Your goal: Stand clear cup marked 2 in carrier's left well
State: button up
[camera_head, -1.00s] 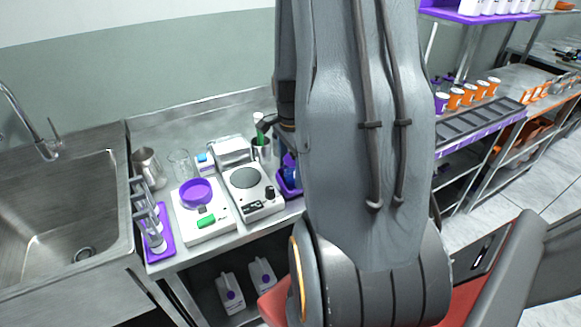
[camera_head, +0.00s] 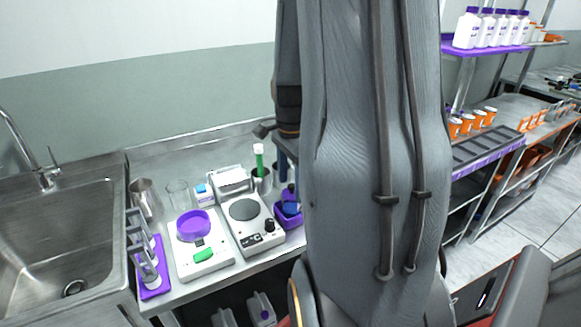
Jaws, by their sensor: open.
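A clear glass cup (camera_head: 178,196) stands on the steel counter, between a metal beaker and the white devices. No number can be read on it. A purple holder (camera_head: 290,221) with something blue in it stands right of the hot plate, partly hidden by my arm. I cannot tell whether it is the carrier, and its wells are not visible. My gripper (camera_head: 286,165) is only partly in view, pointing down beside my large arm link, above and behind the purple holder. It is open, with nothing seen held in it. It is well to the right of the glass cup.
A metal beaker (camera_head: 145,198), a scale with a purple dish (camera_head: 193,224), a hot plate (camera_head: 243,210) and a pot with a green-and-white tool (camera_head: 259,160) crowd the counter. A purple-based rack (camera_head: 151,275) stands near the sink (camera_head: 60,235). Shelves (camera_head: 490,150) are right.

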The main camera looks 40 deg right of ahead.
aim_at(291, 185)
notch_tip(291, 185, up, 6)
jog(key=shift+r+b, duration=0.1)
jog(key=shift+b, duration=0.45)
jog(key=s+a+f+n, duration=0.1)
jog(key=a+f+n, duration=0.2)
jog(key=a+n, duration=0.7)
jog(key=s+a+f+n+t, duration=0.1)
jog(key=a+f+n, duration=0.2)
jog(key=a+n, duration=0.7)
jog(key=a, duration=0.4)
jog(key=shift+s+a+n+t, duration=0.15)
jog(key=shift+s+n+t, duration=0.15)
jog(key=shift+n, duration=0.1)
jog(key=shift+f+b, duration=0.35)
dwell(0.5)
